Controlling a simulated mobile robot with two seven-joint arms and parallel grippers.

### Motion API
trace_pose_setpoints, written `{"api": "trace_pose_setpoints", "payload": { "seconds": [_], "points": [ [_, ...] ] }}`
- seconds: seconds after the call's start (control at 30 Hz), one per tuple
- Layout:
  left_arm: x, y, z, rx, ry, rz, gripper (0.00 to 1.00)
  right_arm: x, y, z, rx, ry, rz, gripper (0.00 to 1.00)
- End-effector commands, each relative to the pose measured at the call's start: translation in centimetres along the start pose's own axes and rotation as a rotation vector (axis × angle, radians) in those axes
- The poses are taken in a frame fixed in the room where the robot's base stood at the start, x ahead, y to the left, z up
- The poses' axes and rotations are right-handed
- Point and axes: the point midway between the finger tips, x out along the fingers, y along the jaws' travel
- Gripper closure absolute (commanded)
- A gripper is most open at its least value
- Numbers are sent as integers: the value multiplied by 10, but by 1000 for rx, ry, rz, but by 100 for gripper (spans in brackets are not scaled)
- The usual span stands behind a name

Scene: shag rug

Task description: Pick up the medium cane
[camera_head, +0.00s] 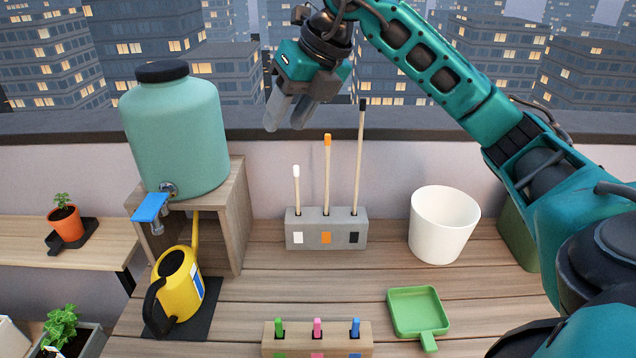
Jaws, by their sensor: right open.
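Three upright canes stand in a grey block (342,237) on the wooden table. The short cane (296,190) at the left has a white tip. The medium cane (327,178) in the middle has an orange tip, with an orange mark below it on the block. The tall cane (359,160) at the right has a black tip. My right gripper (287,118) is open and empty, pointing down, above and to the left of the medium cane's tip. Its fingers appear apart from the canes. My left gripper is out of view.
A teal water tank (175,135) stands on a wooden stand at the left, with a yellow watering can (178,280) in front. A white pot (442,224) and a green dustpan-like tray (418,311) are at the right. A wooden block (297,331) holds coloured pegs at the front.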

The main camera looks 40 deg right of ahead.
Motion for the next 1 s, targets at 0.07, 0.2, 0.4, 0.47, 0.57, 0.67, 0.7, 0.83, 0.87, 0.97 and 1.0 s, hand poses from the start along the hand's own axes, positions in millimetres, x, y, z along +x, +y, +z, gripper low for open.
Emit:
{"api": "trace_pose_setpoints", "payload": {
  "seconds": [0.07, 0.2, 0.4, 0.47, 0.57, 0.67, 0.7, 0.83, 0.87, 0.97, 1.0],
  "points": [
    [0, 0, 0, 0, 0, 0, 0, -24, -34, 3, 64, -2, -142, 58],
    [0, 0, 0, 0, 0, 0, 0, -51, -68, 0, 149, 9, -291, 58],
    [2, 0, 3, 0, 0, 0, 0, -43, -86, -4, 185, 19, -345, 58],
    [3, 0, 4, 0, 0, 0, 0, -32, -90, -5, 184, 20, -345, 58],
    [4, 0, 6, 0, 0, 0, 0, -13, -96, -5, 183, 20, -343, 58],
    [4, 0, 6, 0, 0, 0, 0, 1, -101, -6, 182, 19, -342, 58],
    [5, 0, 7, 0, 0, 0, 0, 5, -102, -5, 182, 18, -341, 58],
    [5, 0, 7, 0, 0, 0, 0, 13, -105, -5, 180, 16, -340, 58],
    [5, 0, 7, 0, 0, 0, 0, 15, -106, -5, 180, 16, -340, 58],
    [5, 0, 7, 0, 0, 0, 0, 25, -111, -5, 181, 18, -340, 58],
    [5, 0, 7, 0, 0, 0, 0, 31, -113, -5, 181, 20, -340, 58]
  ]
}}
